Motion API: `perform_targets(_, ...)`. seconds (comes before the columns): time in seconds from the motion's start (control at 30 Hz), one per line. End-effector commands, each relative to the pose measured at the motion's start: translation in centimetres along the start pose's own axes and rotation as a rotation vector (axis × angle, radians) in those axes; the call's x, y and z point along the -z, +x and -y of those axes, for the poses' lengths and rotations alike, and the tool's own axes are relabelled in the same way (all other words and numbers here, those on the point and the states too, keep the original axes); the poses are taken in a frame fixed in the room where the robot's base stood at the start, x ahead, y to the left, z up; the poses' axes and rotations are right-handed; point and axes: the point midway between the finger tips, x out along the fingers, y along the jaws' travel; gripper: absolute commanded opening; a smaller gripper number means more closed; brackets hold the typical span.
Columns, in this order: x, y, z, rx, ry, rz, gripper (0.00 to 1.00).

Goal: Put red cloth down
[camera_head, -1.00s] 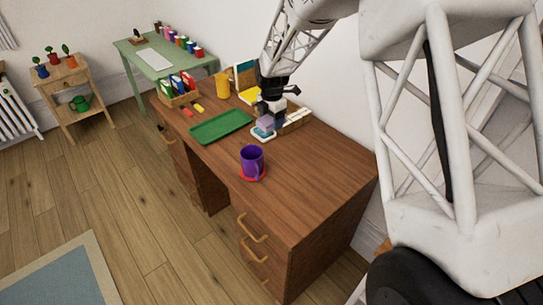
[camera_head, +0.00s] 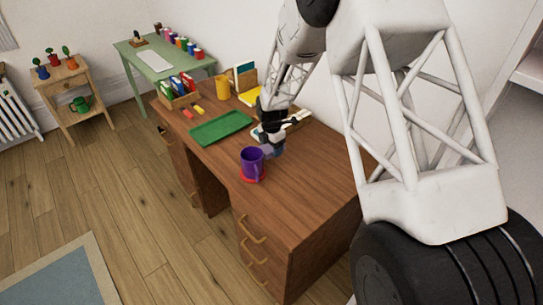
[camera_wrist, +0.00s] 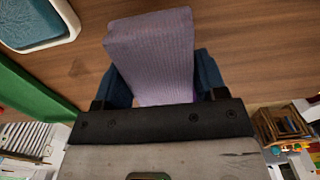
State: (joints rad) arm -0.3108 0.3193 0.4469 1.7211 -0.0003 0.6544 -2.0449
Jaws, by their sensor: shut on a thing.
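My gripper (camera_wrist: 163,88) is shut on a lavender, knit-textured block-like piece (camera_wrist: 150,45), with a blue finger on each side of it. No red cloth shows; the held piece looks pale purple, not red. In the head view my gripper (camera_head: 272,146) is above the brown desk (camera_head: 300,185), just behind and right of a purple mug (camera_head: 251,163). The held piece is mostly hidden there. The mug stands on a red round coaster (camera_head: 250,180). A white-rimmed dish with a blue inside (camera_wrist: 42,22) lies on the desk at the wrist view's top left.
A green tray (camera_head: 220,128) lies left of my gripper. A yellow cup (camera_head: 222,88), a book box (camera_head: 180,92) and an organizer (camera_head: 243,75) stand farther back. The desk's front right top is clear.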

Motion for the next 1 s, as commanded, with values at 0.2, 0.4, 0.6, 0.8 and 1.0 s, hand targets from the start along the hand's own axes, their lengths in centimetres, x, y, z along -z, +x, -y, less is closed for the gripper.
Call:
perform_targets(0.2,0.0,0.2,0.0,0.001,0.000,0.000,0.35)
perform_targets(0.4,0.0,1.9,0.1,0.003,0.000,-0.001,0.35)
perform_targets(0.6,0.0,4.0,0.1,0.002,0.000,-0.001,0.35)
perform_targets(0.8,0.0,4.5,0.0,0.000,0.000,0.000,0.35)
perform_targets(1.0,0.0,4.5,0.0,0.000,0.000,0.000,0.35)
